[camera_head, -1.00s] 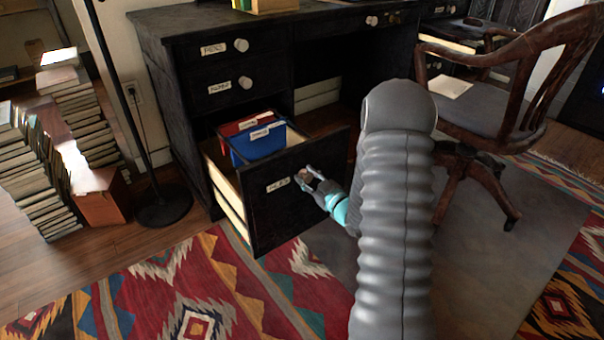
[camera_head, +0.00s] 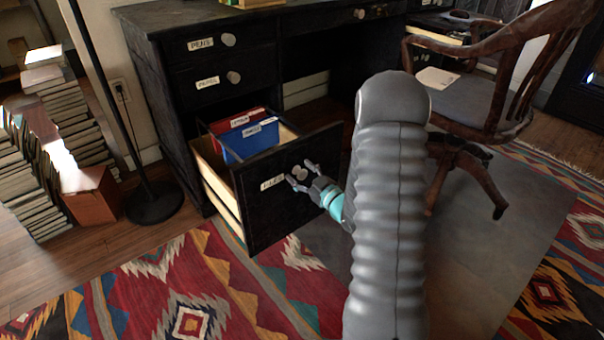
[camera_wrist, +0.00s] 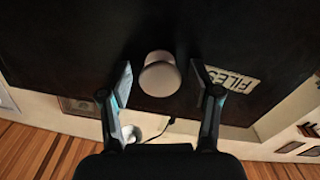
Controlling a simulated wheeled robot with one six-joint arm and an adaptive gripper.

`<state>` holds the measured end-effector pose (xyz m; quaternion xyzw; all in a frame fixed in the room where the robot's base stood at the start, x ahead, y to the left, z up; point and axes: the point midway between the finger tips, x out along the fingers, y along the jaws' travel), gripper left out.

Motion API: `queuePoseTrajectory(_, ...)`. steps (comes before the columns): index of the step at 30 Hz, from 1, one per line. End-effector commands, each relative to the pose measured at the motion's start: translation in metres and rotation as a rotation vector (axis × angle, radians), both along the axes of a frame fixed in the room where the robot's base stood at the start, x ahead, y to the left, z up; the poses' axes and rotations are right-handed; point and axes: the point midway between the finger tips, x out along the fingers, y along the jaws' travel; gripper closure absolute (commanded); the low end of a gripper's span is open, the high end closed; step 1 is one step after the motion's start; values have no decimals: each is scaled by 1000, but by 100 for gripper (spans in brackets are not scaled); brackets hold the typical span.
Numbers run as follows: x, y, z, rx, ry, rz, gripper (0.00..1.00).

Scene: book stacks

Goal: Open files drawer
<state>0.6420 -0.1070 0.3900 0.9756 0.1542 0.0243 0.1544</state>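The files drawer (camera_head: 282,206) is the low, deep drawer of the black desk. It stands pulled out, with red and blue folders (camera_head: 250,139) showing inside. Its white label (camera_head: 271,183) reads FILES in the wrist view (camera_wrist: 231,82). Its round pale knob (camera_head: 297,171) also shows in the wrist view (camera_wrist: 159,75). My gripper (camera_head: 299,176) is open in front of the drawer face. In the wrist view the two fingers (camera_wrist: 160,82) stand on either side of the knob, with a gap on each side.
Two shut drawers (camera_head: 232,60) sit above the files drawer. A wooden chair (camera_head: 482,110) stands at the right. A lamp base (camera_head: 154,204) and book stacks (camera_head: 62,125) are at the left. Patterned rug (camera_head: 180,285) covers the floor in front.

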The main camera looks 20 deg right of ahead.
Motion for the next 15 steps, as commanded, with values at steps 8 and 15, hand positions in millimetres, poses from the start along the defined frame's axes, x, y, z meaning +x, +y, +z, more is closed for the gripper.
queuePoseTrajectory(8,-7,-3,0,0,1,-1,37)
queuePoseTrajectory(15,-45,-16,0,2,1,-4,37)
